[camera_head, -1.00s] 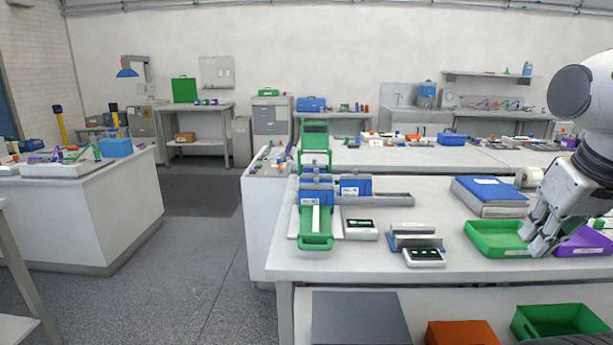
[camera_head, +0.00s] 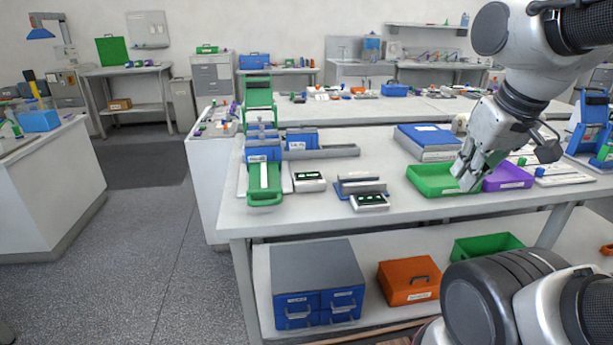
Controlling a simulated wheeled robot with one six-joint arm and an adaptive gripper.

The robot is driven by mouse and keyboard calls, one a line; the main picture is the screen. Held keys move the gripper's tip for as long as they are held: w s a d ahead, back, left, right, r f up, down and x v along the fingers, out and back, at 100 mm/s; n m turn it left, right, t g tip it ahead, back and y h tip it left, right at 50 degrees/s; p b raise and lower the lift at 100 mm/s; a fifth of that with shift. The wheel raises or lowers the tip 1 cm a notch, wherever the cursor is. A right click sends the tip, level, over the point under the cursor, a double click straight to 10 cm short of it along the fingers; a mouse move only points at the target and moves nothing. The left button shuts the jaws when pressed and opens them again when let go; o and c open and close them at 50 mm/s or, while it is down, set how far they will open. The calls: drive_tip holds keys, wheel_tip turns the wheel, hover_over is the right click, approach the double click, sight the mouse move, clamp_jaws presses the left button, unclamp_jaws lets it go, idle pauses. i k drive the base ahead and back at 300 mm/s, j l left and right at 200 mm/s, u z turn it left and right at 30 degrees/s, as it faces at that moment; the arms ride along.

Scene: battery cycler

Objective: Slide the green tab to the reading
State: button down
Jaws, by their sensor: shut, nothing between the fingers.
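My gripper (camera_head: 467,177) is shut and empty, pointing down in front of the right part of a green tray in the head view. I cannot tell if it touches the tray. A green frame with a pale strip and a front green handle (camera_head: 264,199) stands at the left end of the bench. Two small units with dark displays, one (camera_head: 309,182) beside that frame and one (camera_head: 369,201) nearer the bench edge, show green readings too small to read. I cannot tell which green part is the tab. A flat white piece with small coloured parts (camera_head: 562,176) lies at the right.
The green tray (camera_head: 421,184) and a purple tray (camera_head: 515,178) lie by my gripper, with a blue-topped box (camera_head: 428,140) behind. A blue device (camera_head: 590,130) stands at the far right. The lower shelf holds blue drawers (camera_head: 318,300) and an orange box (camera_head: 408,284).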

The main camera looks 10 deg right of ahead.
sight(521, 162)
drive_tip(key=i+j, duration=0.2)
drive_tip(key=i, duration=0.2)
drive_tip(key=i+j+z, duration=0.1)
drive_tip(key=i, duration=0.3)
drive_tip(key=k+j, duration=0.1)
drive_tip(key=k, duration=0.4)
drive_tip(key=k+z, duration=0.1)
drive_tip(key=z, duration=1.25)
drive_tip(key=i+j+z, duration=0.45)
drive_tip(key=j, duration=0.25)
drive_tip(key=k, duration=0.05)
